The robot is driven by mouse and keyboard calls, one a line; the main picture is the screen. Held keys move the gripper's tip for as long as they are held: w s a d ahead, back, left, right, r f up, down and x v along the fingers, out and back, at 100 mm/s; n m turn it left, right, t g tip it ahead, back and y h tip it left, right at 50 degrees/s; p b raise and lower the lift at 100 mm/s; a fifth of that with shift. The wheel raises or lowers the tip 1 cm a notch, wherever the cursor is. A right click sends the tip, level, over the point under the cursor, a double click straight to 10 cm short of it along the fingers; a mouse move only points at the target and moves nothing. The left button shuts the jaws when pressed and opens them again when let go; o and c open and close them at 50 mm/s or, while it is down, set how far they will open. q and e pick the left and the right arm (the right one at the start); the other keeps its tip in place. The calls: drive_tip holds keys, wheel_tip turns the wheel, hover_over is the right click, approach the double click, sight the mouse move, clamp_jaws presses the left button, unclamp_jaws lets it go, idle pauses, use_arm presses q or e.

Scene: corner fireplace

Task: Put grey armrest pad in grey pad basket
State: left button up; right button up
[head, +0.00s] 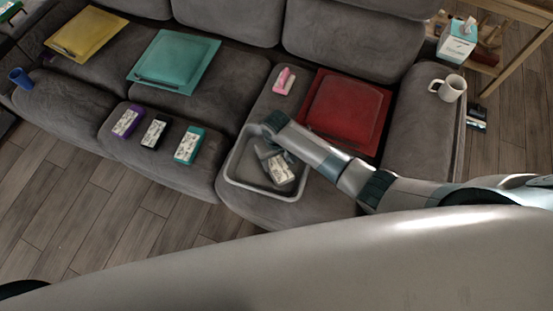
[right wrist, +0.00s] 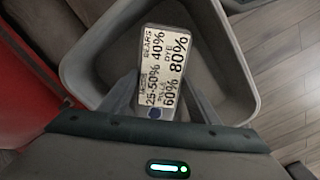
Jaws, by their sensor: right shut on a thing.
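The grey armrest pad (head: 281,168), a small block with a white printed label, is between the fingers of my right gripper (head: 269,156). In the right wrist view the pad (right wrist: 164,62) shows its label, with a finger on each side. The grey pad basket (head: 232,160) is an open bin on the right seat of the sofa. The pad and fingers are inside the basket's outline; I cannot tell whether the pad touches its floor. The basket's wall also shows in the right wrist view (right wrist: 228,62). My left gripper is out of view.
A red cushion or folder (head: 346,108) and a pink block (head: 284,81) lie behind the basket. Purple (head: 127,121), black (head: 155,131) and teal (head: 188,146) blocks lie to its left. A white mug (head: 452,88) stands on the right armrest.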

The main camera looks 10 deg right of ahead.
drive_tip(key=o, duration=1.1)
drive_tip(key=shift+o, duration=0.2)
wheel_tip(320, 180, up, 17)
drive_tip(key=shift+r+b, duration=0.2)
drive_tip(key=shift+b, duration=0.1)
idle(0.3)
